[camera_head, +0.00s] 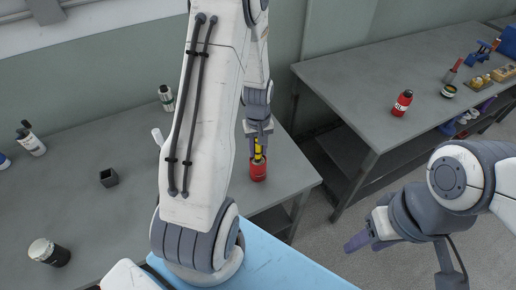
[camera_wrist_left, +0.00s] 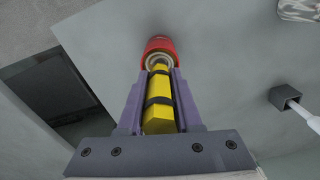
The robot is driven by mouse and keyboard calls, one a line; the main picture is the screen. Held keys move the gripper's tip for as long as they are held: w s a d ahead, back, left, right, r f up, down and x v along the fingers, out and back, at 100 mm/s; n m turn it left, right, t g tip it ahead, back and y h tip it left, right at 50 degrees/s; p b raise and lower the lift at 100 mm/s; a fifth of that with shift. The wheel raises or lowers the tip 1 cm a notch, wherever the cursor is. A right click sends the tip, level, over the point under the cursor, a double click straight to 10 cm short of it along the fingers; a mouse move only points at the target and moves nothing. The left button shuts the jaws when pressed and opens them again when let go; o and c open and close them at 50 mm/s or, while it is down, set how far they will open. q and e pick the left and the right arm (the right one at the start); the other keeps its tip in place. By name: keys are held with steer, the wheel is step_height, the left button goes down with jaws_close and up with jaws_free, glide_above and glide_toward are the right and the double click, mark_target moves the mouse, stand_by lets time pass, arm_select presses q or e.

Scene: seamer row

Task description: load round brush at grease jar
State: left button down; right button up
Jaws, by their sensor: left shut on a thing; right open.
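My left gripper (camera_head: 259,148) is shut on the round brush (camera_head: 258,157), whose yellow handle points up. In the left wrist view the yellow handle (camera_wrist_left: 158,103) with black bands lies between the purple fingers (camera_wrist_left: 158,100). The red grease jar (camera_head: 258,172) stands on the bench directly below the brush. In the left wrist view the jar (camera_wrist_left: 160,44) shows a pale ring at its mouth, and the brush's far end lines up with it. How deep the brush sits is hidden. My right gripper (camera_head: 367,239) is open and empty at the lower right, away from the bench.
The grey bench (camera_head: 85,215) bears a dark square cup (camera_head: 109,177), a dark jar with a pale lid (camera_head: 49,253), a white bottle (camera_head: 31,142) and a green-white bottle (camera_head: 166,97). A second bench (camera_head: 350,80) at right holds a red bottle (camera_head: 402,103) and other items.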

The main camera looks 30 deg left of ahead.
arm_select(q)
steer(key=shift+f+b, duration=0.35)
steer(key=shift+f, duration=0.25)
arm_select(e)
steer(key=shift+f, duration=0.35)
stand_by(0.8)
arm_select(q)
step_height(320, 180, up, 7)
steer(key=p, duration=0.6)
steer(key=shift+r, duration=0.15)
arm_select(e)
step_height(320, 180, up, 6)
steer(key=shift+f, duration=0.1)
stand_by(0.4)
